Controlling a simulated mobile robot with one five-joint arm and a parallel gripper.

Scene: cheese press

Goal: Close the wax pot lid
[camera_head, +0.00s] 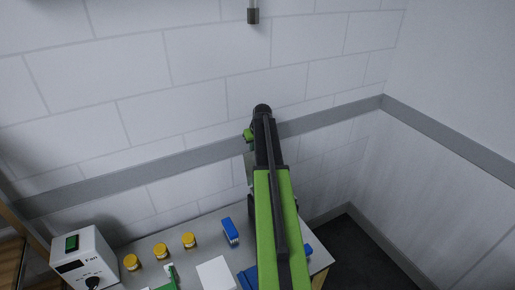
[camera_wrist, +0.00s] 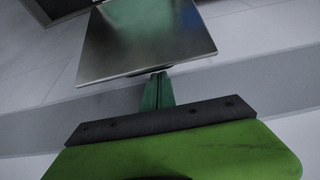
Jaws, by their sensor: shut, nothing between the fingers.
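A flat, square grey metal plate (camera_wrist: 147,38), which looks like the wax pot lid, fills the upper middle of the wrist view. My gripper (camera_wrist: 159,76) is shut and empty, its narrow green fingers pointing at the plate's lower edge. The fingertips overlap that edge in the picture; I cannot tell whether they touch it. In the head view a small piece of grey panel (camera_head: 250,166) shows left of my arm and may be the same plate. The wax pot itself is not clearly visible, and my arm covers that part of the table. My fingertips cannot be made out in the head view.
The grey table (camera_head: 196,262) stands against the wall. On it are several yellow jars (camera_head: 161,251), a blue brush-like item (camera_head: 230,231), a white sheet (camera_head: 215,274) and a white control box (camera_head: 85,262). Open floor (camera_head: 345,238) lies right of the table.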

